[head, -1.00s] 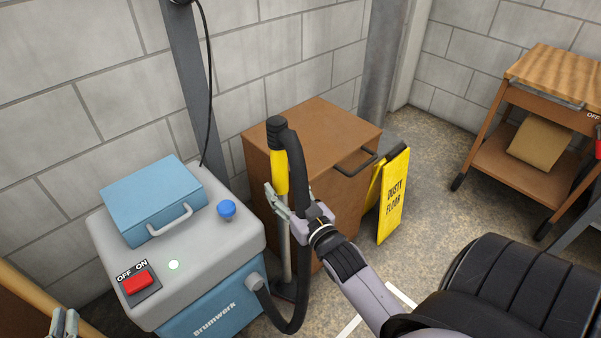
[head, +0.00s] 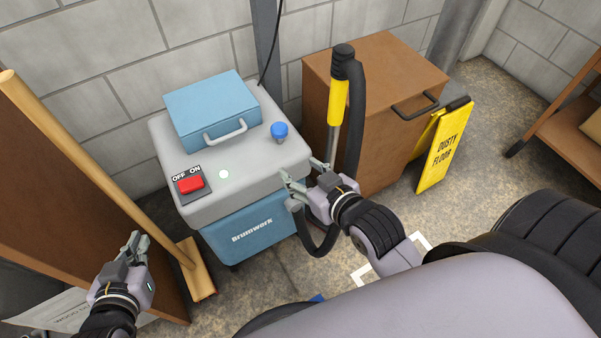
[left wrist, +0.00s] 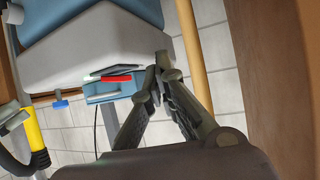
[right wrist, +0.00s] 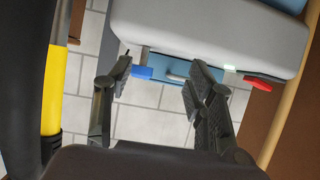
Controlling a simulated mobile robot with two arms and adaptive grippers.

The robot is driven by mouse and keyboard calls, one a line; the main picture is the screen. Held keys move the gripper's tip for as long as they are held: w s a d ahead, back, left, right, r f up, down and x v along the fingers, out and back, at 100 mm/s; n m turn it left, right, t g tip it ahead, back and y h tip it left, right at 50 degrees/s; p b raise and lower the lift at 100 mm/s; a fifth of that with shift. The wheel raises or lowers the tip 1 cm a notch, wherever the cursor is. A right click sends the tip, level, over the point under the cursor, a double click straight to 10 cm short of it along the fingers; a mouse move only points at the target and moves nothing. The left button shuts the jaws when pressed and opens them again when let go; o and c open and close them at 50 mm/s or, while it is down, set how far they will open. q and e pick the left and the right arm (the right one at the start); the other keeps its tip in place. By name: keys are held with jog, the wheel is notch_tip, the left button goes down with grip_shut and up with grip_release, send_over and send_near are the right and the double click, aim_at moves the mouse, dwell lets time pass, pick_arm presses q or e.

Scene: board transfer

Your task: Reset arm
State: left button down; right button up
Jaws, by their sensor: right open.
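My left gripper (head: 138,243) is at the lower left in the head view. Its fingertips are together in the left wrist view (left wrist: 158,76), with nothing seen between them. My right gripper (head: 303,178) is open and empty in front of the grey and blue machine's right side. In the right wrist view (right wrist: 160,75) its fingers are spread. The vacuum wand's yellow handle (head: 337,103) stands upright behind it; in the right wrist view the yellow handle (right wrist: 53,85) lies left of, and outside, the fingers. The wand's lower end is hidden.
The machine (head: 250,232) has a red switch (head: 190,185), a blue knob (head: 279,130) and a blue case (head: 212,108) on top. A brown cabinet (head: 385,75) and yellow floor sign (head: 444,150) stand right. A broom (head: 90,160) and brown panel (head: 70,190) stand left, near my left gripper.

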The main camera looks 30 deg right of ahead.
jog(key=shift+s+a+n+g+y, duration=0.2)
jog(key=shift+s+a+g, duration=0.15)
jog(key=shift+a, duration=0.25)
jog(key=shift+s+a+n+g+y, duration=0.1)
jog(key=shift+s+a+n+g, duration=0.1)
jog(key=shift+s+a+g, duration=0.3)
jog(key=shift+w+f, duration=0.1)
jog(key=shift+w, duration=0.05)
